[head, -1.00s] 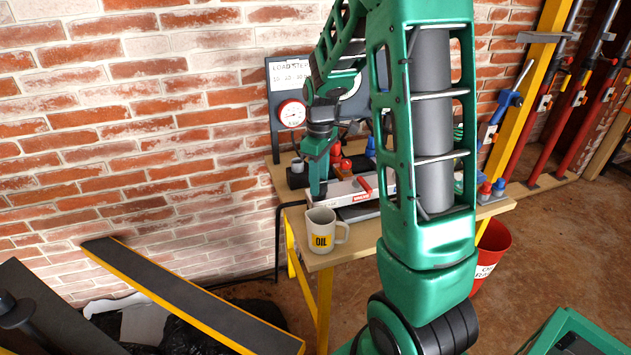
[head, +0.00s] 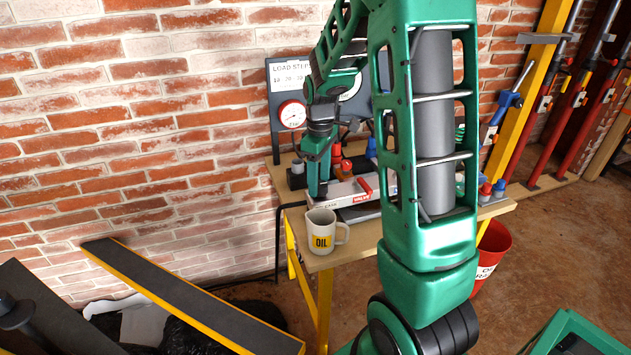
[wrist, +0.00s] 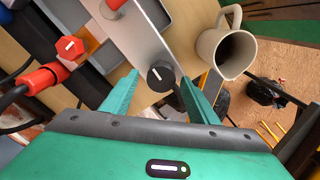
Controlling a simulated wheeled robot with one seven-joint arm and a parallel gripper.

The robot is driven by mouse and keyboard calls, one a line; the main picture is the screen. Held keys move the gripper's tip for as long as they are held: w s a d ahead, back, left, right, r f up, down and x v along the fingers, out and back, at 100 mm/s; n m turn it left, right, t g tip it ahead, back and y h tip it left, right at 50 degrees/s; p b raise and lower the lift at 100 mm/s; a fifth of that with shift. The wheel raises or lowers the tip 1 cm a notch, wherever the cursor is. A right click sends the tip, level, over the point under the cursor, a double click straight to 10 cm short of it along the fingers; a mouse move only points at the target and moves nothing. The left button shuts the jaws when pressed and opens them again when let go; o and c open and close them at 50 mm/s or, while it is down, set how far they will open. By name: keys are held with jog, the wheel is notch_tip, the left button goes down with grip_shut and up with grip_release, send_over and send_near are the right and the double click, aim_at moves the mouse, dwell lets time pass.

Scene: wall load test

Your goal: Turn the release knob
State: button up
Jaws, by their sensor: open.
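The black release knob (wrist: 160,75), with a white line on its face, sits on a pale metal block (wrist: 140,40) in the wrist view. My gripper (wrist: 160,88) is open, with one green finger on each side of this knob. I cannot tell whether either finger touches it. In the head view my gripper (head: 317,192) points down at the left end of the block (head: 345,193) on the bench. There the knob is hidden behind the gripper, and a partly readable label shows on the block's front.
A cream OIL mug (head: 323,232) stands close to the gripper at the bench's front left, also in the wrist view (wrist: 217,45). A red knob (wrist: 70,46) on an orange plate and a red lever (head: 365,186) are nearby. A gauge board (head: 285,90) stands behind.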

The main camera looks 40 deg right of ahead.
notch_tip(320, 180, up, 10)
dwell(0.5)
jog(key=shift+w+r, duration=0.1)
jog(key=s+a+f+m, duration=0.1)
jog(key=s+m, duration=0.5)
jog(key=s, duration=0.8)
jog(key=s+a+f+m, duration=0.1)
jog(key=s+m, duration=0.5)
jog(key=s, duration=0.9)
jog(key=shift+a+f, duration=0.4)
jog(key=shift+a, duration=0.3)
jog(key=shift+w, duration=0.15)
jog(key=shift+w+f, duration=0.25)
jog(key=shift+w, duration=0.25)
